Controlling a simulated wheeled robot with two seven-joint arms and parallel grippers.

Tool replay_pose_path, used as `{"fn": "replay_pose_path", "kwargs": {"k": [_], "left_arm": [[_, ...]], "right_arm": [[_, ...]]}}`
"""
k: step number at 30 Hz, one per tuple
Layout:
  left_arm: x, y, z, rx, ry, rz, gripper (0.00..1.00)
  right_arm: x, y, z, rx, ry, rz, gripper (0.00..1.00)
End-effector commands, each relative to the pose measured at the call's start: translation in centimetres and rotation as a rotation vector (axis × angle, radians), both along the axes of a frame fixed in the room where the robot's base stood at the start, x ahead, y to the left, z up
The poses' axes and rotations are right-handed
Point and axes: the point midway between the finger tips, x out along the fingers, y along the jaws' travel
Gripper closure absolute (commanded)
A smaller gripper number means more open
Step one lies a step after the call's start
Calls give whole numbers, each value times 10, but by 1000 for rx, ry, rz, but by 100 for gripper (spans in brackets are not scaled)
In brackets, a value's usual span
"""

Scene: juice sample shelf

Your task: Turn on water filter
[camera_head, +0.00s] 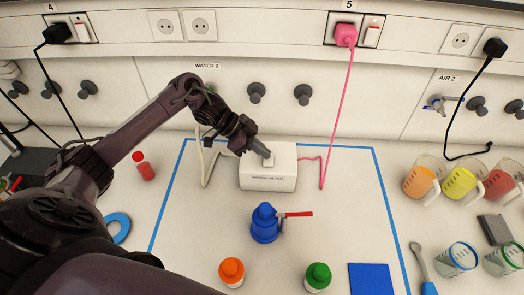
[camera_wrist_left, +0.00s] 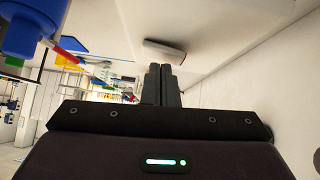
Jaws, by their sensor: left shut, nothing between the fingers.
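The water filter (camera_head: 268,181) is a white labelled box at the back of the blue-taped area. A small raised light switch (camera_head: 268,160) sits on its top. My left gripper (camera_head: 266,154) reaches in from the left, its fingertips right at this switch; I cannot tell whether they touch it. The left wrist view shows its fingers (camera_wrist_left: 162,84) together and empty, with a pale rounded piece (camera_wrist_left: 165,48), probably the switch, beyond the tips. A pink cable joins the filter to a pink plug (camera_head: 346,34) at socket 5, beside a rocker switch (camera_head: 373,34). My right gripper is not seen.
A blue bottle with a red lever (camera_head: 265,222) stands in front of the filter. Orange-capped (camera_head: 231,270) and green-capped (camera_head: 318,275) bottles stand near the front. Juice beakers (camera_head: 424,178) stand at right. A pale hose (camera_head: 207,165) runs left of the filter.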

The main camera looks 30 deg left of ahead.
Motion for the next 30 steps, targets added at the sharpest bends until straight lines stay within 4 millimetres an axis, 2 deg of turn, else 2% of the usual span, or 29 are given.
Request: {"fn": "replay_pose_path", "kwargs": {"k": [5, 14, 16, 18, 30], "left_arm": [[0, 0, 6, 0, 0, 0, 100], [1, 3, 47, 1, 0, 2, 100], [-3, 12, 45, 4, -4, 3, 100], [-9, 19, 53, 6, -3, 2, 100], [-35, 58, 101, 2, -2, 3, 100]], "right_arm": [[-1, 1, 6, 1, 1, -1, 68], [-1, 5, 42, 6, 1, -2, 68], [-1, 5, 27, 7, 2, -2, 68], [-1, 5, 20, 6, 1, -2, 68], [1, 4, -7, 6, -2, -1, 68]]}}
